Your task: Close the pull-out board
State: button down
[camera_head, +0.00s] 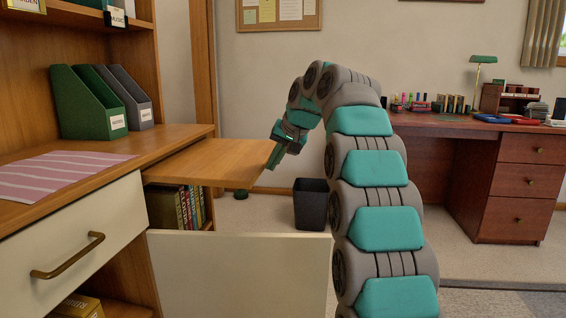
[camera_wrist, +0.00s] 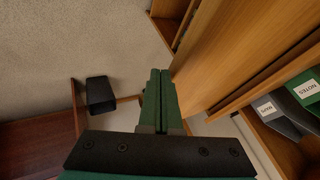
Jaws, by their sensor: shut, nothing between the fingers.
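The pull-out board (camera_head: 215,160) is a flat wooden panel that sticks out to the right from under the top of the wooden cabinet in the head view. It also shows in the wrist view (camera_wrist: 215,50), to the right of the fingers. My gripper (camera_head: 275,157) is shut and empty, at the board's outer right end. In the wrist view its two green fingers (camera_wrist: 160,75) lie together beside the board's edge. I cannot tell whether they touch it.
Below the board, an open pale door (camera_head: 240,275) stands out from the cabinet, with books (camera_head: 190,208) behind it. A dark waste bin (camera_head: 312,204) stands on the floor beyond. Green and grey file holders (camera_head: 85,103) stand on the cabinet top. A reddish desk (camera_head: 520,180) is at right.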

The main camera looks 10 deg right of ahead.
aim_at(191, 160)
jog(key=shift+a+r, duration=0.1)
jog(key=w+a+p, duration=0.2)
jog(key=a+p, duration=0.2)
jog(key=a, duration=0.3)
jog(key=w+a+p, duration=0.3)
jog(key=a+p, duration=0.2)
jog(key=a, duration=0.1)
jog(key=w+a+p, duration=0.3)
jog(key=a+p, duration=0.2)
jog(key=a, duration=0.2)
jog(key=shift+a+r, duration=0.1)
jog(key=shift+a, duration=0.25)
jog(key=shift+w+a, duration=0.2)
jog(key=shift+a, duration=0.15)
jog(key=shift+d, duration=0.1)
